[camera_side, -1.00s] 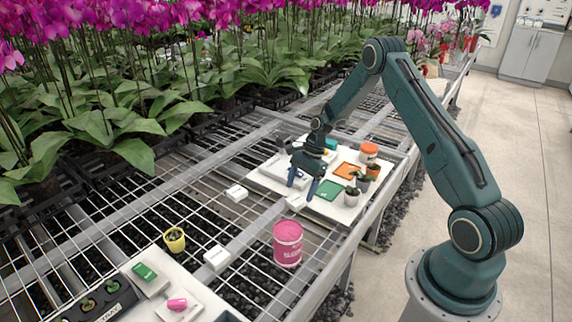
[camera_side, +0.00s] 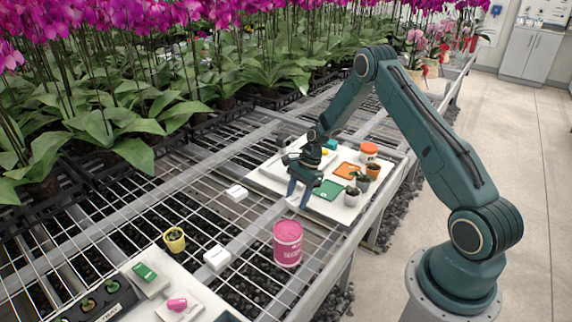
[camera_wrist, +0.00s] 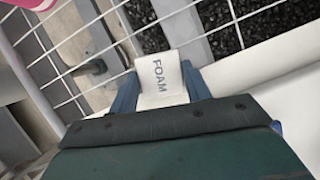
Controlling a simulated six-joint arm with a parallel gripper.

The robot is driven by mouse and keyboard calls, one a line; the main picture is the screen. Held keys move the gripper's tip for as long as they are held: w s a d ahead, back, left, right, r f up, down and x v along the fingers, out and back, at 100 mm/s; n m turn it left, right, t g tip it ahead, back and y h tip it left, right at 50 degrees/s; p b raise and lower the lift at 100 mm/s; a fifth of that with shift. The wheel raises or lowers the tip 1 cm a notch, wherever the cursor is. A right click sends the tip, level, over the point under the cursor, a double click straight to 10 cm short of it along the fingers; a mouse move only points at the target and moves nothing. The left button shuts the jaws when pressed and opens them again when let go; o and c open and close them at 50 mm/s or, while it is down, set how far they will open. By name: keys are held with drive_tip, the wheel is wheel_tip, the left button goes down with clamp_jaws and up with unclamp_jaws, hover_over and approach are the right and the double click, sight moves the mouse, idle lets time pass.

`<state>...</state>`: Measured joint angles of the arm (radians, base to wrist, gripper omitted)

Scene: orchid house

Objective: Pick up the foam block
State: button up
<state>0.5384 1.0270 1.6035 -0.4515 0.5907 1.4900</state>
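The white foam block (camera_wrist: 160,78), marked FOAM, shows in the wrist view between the two blue fingers of my gripper (camera_wrist: 160,82). One finger is on each side, very close to the block; contact is not clear. In the side view, my gripper (camera_side: 298,197) points down at the near left edge of the white board, with its fingers spread. The foam block is low between the fingers there and mostly hidden by them.
A pink tin (camera_side: 288,243) stands just in front of my gripper. Two white blocks (camera_side: 236,193) (camera_side: 217,257) lie to the left. A green square (camera_side: 329,190), an orange square (camera_side: 347,170) and small pots (camera_side: 352,196) are on the white board (camera_side: 318,211).

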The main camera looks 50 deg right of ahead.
sight(297, 198)
drive_tip(key=c, duration=0.4)
drive_tip(key=shift+r, duration=0.15)
wheel_tip(297, 198, up, 20)
drive_tip(key=shift+f, duration=0.15)
idle(0.5)
idle(0.5)
